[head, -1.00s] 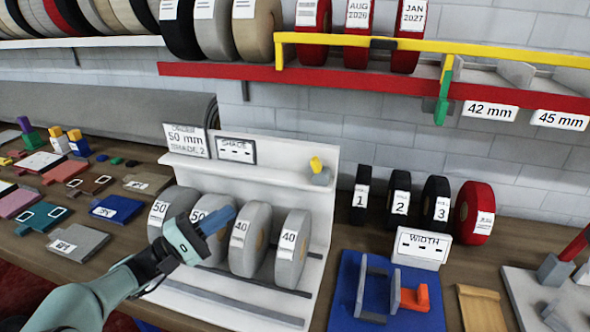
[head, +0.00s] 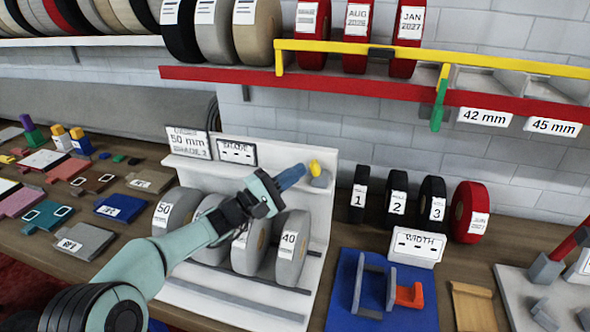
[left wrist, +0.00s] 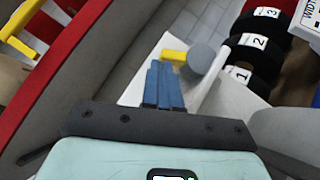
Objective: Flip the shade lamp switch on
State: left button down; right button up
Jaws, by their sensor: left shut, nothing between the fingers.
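The shade lamp switch is a yellow lever (head: 315,167) on a grey round base (head: 320,179), on the white stand's upper ledge at its right end. In the left wrist view the yellow lever (left wrist: 174,56) points left from the grey base (left wrist: 201,59). My left gripper (head: 292,176) is shut and empty, its blue fingertips close beside the lever. In the left wrist view the fingertips (left wrist: 165,72) are just below the lever; I cannot tell whether they touch. The SHADE sign (head: 236,151) stands on the same ledge. My right gripper is not in view.
Grey rolls (head: 292,250) stand in the white stand (head: 325,210) under my arm. Black rolls (head: 397,200) and a red roll (head: 469,212) are to the right. The red shelf edge (head: 400,93) runs above. A blue tray (head: 345,300) lies at front right.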

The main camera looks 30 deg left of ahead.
pick_arm(q)
jog(key=shift+w+d+r+m+g, duration=0.15)
jog(key=shift+d+r+m+g, duration=0.1)
jog(key=shift+r+m+g, duration=0.35)
dwell(0.5)
jog(key=m+g, duration=0.1)
jog(key=d+r+m+g+y+p, duration=0.1)
jog(key=m, duration=0.1)
jog(key=d+m+g+y+p, duration=0.1)
jog(key=shift+w+d+r+m+g, duration=0.1)
jog(key=shift+w+r+m+g, duration=0.15)
jog(key=shift+m+g, duration=0.05)
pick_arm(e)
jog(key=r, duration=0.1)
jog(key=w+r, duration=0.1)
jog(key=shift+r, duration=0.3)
pick_arm(q)
jog(key=shift+s+r, duration=0.1)
